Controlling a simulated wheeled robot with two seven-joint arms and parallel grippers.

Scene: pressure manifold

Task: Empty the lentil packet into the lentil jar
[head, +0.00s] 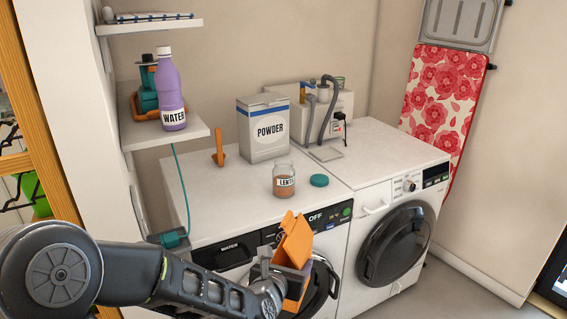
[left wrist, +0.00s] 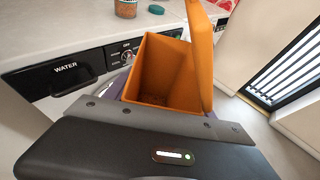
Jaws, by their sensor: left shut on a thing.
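My left gripper (head: 285,272) is shut on an orange open-topped packet (head: 296,243), held in front of the left washing machine, below its top edge. In the left wrist view the packet (left wrist: 165,75) is roughly upright, its flap standing open. A little brown matter shows at its bottom. The glass lentil jar (head: 284,180) stands upright and open on the left machine, with reddish-brown contents in it and a label partly reading "LENT". Its lower part shows in the left wrist view (left wrist: 126,8). A teal lid (head: 319,180) lies beside the jar, to the right. My right gripper is out of view.
A POWDER box (head: 264,130) stands behind the jar, with an orange scoop-like thing (head: 218,146) to its left. A grey device with hoses (head: 322,110) stands at the back. A purple WATER bottle (head: 170,90) is on the left shelf.

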